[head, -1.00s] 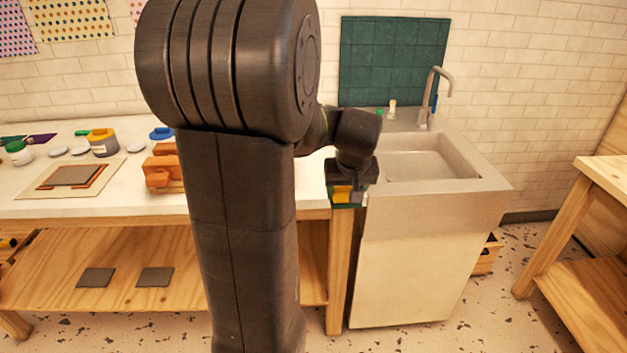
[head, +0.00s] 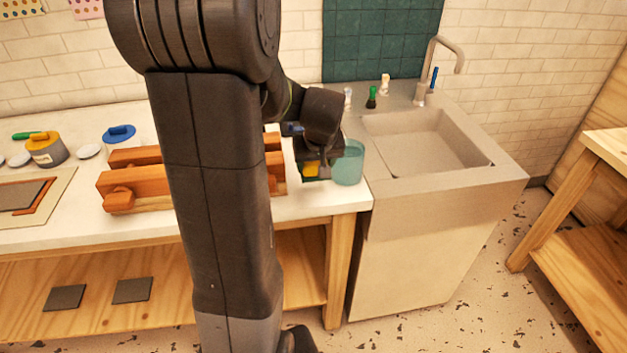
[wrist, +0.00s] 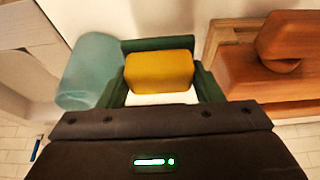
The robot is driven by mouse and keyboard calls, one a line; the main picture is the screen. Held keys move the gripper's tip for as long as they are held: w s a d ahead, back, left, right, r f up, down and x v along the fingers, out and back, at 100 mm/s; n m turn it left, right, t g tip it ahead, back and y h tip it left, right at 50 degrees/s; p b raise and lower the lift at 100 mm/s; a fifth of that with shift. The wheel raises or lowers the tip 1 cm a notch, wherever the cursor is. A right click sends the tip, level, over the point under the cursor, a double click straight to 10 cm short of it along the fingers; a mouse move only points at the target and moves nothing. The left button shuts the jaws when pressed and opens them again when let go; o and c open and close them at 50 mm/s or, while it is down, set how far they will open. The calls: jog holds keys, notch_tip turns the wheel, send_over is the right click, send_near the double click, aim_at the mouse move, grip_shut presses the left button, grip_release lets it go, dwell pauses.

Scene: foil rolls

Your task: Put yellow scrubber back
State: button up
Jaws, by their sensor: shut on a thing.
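The yellow scrubber (wrist: 160,71) is held between the dark green fingers of my gripper (wrist: 162,85) in the wrist view. In the head view the scrubber (head: 311,170) shows as a small yellow patch under my gripper (head: 315,172). My gripper is shut on it, over the right end of the white worktop (head: 320,202). A teal translucent cup (head: 349,164) stands just right of my gripper, near the sink. In the wrist view the cup (wrist: 90,72) is to the left of the fingers. Whether the scrubber touches the worktop cannot be told.
An orange-brown wooden press (head: 130,187) stands left of my gripper, partly hidden by my arm. The sink (head: 425,140) is to the right, with a tap (head: 430,75) and small brushes (head: 371,98) behind it. A yellow-grey pot (head: 45,148) stands far left.

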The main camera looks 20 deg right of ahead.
aim_at(316, 175)
jog(key=shift+f, duration=2.9)
jog(key=shift+f, duration=0.15)
jog(key=o, duration=1.2)
jog(key=shift+r, duration=0.35)
jog(key=v, duration=1.1)
jog(key=shift+s+r, duration=0.25)
jog(key=shift+s, duration=0.05)
jog(key=shift+a+f, duration=0.1)
